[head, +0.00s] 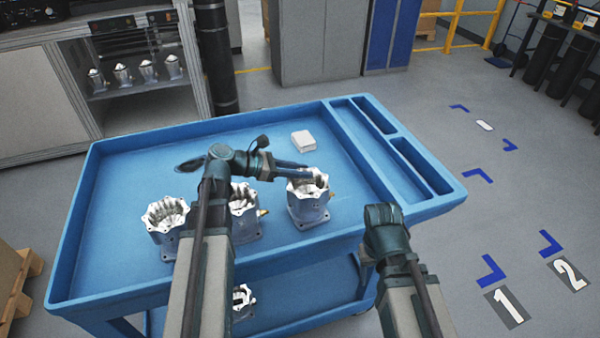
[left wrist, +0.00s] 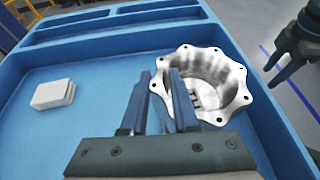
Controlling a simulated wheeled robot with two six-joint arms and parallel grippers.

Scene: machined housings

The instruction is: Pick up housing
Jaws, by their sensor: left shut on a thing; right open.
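A silver housing (head: 309,205) with a scalloped, bolt-holed rim stands upright on the blue cart near its front right. My left gripper (head: 304,172) reaches over it from the left. In the left wrist view, the left gripper (left wrist: 160,82) is shut on the left wall of this housing (left wrist: 215,85), one finger inside the opening and one outside. Two more housings, one at the left (head: 165,225) and one in the middle (head: 243,215), stand on the cart; my left arm partly covers the middle one. My right gripper (left wrist: 275,72) is open and empty, beyond the cart's edge.
The blue cart (head: 120,145) has raised edges and narrow compartments along its right side. A small white block (head: 303,141) lies behind the held housing. Another part (head: 242,298) sits on the lower shelf. The cart's back left is clear.

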